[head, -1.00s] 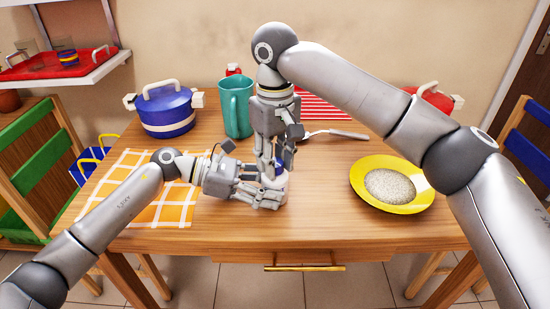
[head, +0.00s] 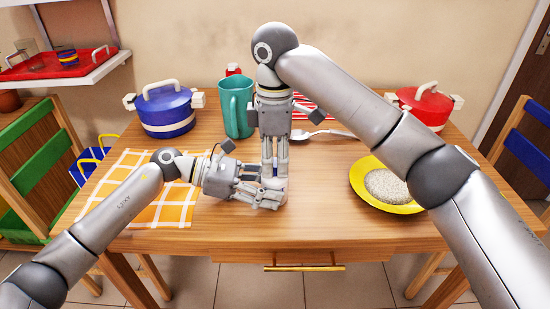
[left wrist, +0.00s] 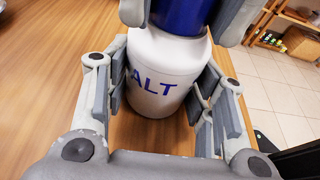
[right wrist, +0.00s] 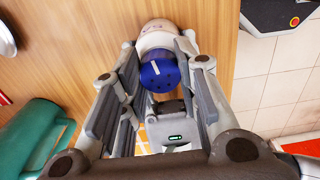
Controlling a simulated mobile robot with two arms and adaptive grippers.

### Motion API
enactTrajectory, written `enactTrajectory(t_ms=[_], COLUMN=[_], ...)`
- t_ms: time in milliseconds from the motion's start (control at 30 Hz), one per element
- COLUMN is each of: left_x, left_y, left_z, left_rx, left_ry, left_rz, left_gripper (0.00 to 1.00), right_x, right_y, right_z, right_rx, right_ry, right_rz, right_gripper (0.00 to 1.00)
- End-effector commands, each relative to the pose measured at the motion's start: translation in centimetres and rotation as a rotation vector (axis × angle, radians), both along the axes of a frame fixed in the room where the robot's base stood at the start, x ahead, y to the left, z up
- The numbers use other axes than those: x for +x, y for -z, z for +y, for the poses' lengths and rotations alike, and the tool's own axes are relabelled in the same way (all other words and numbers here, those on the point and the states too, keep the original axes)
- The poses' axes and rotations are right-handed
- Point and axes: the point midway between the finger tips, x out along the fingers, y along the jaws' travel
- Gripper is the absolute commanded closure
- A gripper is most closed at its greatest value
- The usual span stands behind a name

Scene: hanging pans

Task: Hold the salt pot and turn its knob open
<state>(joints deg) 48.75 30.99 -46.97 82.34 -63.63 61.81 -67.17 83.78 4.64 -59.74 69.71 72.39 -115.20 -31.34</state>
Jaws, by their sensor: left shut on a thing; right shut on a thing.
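The salt pot has a white body (left wrist: 160,75) with blue letters, "ALT" readable, in the left wrist view. Its blue knob (right wrist: 158,77), with a white line and small dark holes, shows in the right wrist view. My left gripper (head: 272,191) is shut on the white body from the side. My right gripper (head: 274,173) points down from above and is shut on the blue knob. The pot stands upright near the table's front edge. In the head view the grippers hide nearly all of it.
A blue pot (head: 166,112) is at back left, a red pot (head: 424,105) at back right. A yellow plate (head: 365,192) is at right, a spoon (head: 325,134) behind. The table's front middle is clear.

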Motion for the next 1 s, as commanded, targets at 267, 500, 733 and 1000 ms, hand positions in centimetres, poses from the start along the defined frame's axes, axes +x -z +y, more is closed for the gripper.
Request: enactTrajectory(t_ms=[267, 500, 733, 1000], left_x=[0.0, 0.0, 0.0, 0.0], left_y=[0.1, 0.1, 0.09, 0.08], left_z=[0.06, 0.06, 0.07, 0.07], left_rx=[0.002, 0.002, 0.002, 0.002], left_ry=[0.0, 0.0, 0.0, 0.0], left_rz=[0.001, 0.001, 0.001, 0.001], left_gripper=[0.74, 0.74, 0.74, 0.74], right_x=[0.04, 0.05, 0.06, 0.06], right_y=[0.04, 0.04, 0.04, 0.04], right_z=[-0.07, -0.08, -0.08, -0.1], right_rx=[-0.002, -0.002, -0.002, -0.002], right_ry=[-0.208, -0.319, -0.363, -0.371], right_rz=[0.0, 0.0, 0.0, 0.0], right_gripper=[0.94, 0.94, 0.94, 0.94])
